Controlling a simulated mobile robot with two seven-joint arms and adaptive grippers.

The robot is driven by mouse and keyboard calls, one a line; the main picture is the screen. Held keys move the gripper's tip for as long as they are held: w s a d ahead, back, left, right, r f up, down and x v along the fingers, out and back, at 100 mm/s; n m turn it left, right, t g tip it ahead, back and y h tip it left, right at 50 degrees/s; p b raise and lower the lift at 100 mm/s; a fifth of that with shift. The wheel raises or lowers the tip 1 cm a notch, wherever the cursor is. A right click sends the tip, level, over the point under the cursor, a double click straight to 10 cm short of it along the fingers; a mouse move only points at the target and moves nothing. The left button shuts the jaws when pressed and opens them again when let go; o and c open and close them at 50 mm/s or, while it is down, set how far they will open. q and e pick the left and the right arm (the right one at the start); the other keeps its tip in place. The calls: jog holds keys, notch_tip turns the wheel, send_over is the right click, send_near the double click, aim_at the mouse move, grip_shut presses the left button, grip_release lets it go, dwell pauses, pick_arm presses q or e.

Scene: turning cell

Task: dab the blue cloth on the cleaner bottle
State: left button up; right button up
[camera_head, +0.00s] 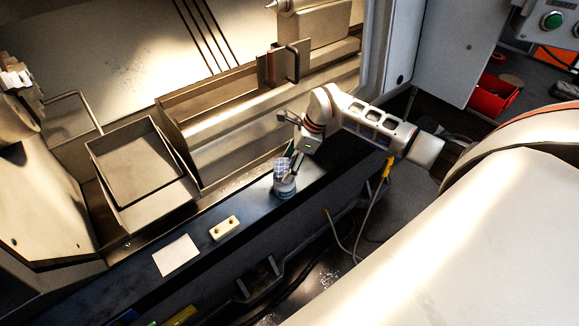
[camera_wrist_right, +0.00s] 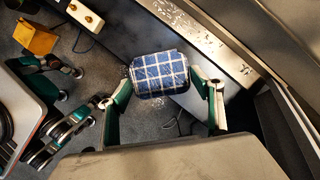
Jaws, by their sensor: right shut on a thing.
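The cleaner bottle (camera_head: 286,188) stands on the dark bench ledge in the head view, a short bluish-grey cylinder. The blue checked cloth (camera_head: 281,164) is directly above its top; I cannot tell whether they touch. My right gripper (camera_head: 287,160) is shut on the cloth. In the right wrist view the cloth (camera_wrist_right: 160,74) is a blue pad with white lines between the two teal fingers, and it hides the bottle.
A cream block with two dark holes (camera_head: 225,228) and a white square sheet (camera_head: 177,255) lie on the ledge, left of the bottle. Metal trays (camera_head: 140,165) of the machine are behind. A yellow-ended cable (camera_head: 387,170) hangs at the right.

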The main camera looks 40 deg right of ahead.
aim_at(289, 167)
jog(key=shift+r+p, duration=1.45)
jog(key=shift+r, duration=1.1)
pick_arm(q)
jog(key=r, duration=0.2)
jog(key=w+r, duration=0.1)
jog(key=r, duration=0.1)
jog(key=shift+r, duration=0.15)
